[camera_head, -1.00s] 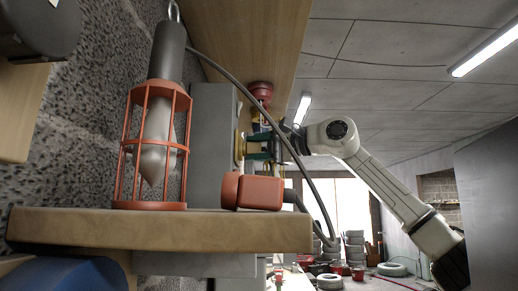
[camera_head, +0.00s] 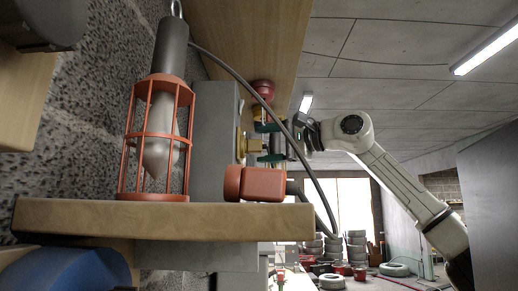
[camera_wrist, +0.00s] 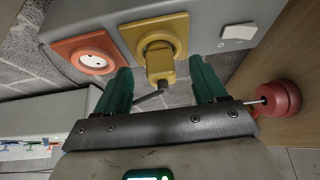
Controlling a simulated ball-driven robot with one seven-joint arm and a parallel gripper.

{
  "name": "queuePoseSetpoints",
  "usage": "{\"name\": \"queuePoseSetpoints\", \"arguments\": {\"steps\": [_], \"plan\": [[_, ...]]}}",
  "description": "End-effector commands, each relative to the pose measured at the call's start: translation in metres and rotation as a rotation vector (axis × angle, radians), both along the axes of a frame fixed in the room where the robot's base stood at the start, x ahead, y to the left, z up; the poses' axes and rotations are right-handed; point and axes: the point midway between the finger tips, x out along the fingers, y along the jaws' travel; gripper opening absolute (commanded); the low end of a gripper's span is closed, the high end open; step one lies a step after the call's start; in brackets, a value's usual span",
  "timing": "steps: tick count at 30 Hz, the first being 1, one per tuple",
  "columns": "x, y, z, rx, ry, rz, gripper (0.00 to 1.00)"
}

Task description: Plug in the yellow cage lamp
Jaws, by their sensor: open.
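My gripper (camera_wrist: 160,64) has green fingers and is open. In the wrist view its fingers stand either side of a yellow plug (camera_wrist: 160,66), with gaps on both sides. The plug sits in the yellow socket (camera_wrist: 128,35), and a dark cable leaves its lower end. In the head view, my gripper (camera_head: 270,143) is right of the yellow plug (camera_head: 251,145) at the grey box. The cage lamp (camera_head: 157,140) in view has an orange-red cage, not yellow, and stands upright on the wooden shelf. No yellow-caged lamp shows.
An orange socket (camera_wrist: 92,55) is empty, left of the yellow one. A white switch (camera_wrist: 239,31) is on the right. A red knob (camera_wrist: 281,98) stands out from the wood. A grey cable arcs past my gripper.

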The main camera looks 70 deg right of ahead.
Motion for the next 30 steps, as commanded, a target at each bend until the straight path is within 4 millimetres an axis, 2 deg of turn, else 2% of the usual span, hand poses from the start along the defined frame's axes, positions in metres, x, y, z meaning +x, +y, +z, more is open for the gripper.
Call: {"name": "queuePoseSetpoints", "arguments": {"steps": [6,12,18,30], "plan": [[-0.044,0.003,-0.003,0.0,-0.001,-0.002,0.71],[-0.07,0.006,-0.001,0.0,-0.001,0.0,0.71],[-0.078,0.007,-0.001,0.0,0.0,0.001,0.71],[-0.078,0.007,0.0,0.0,0.0,0.001,0.71]]}}
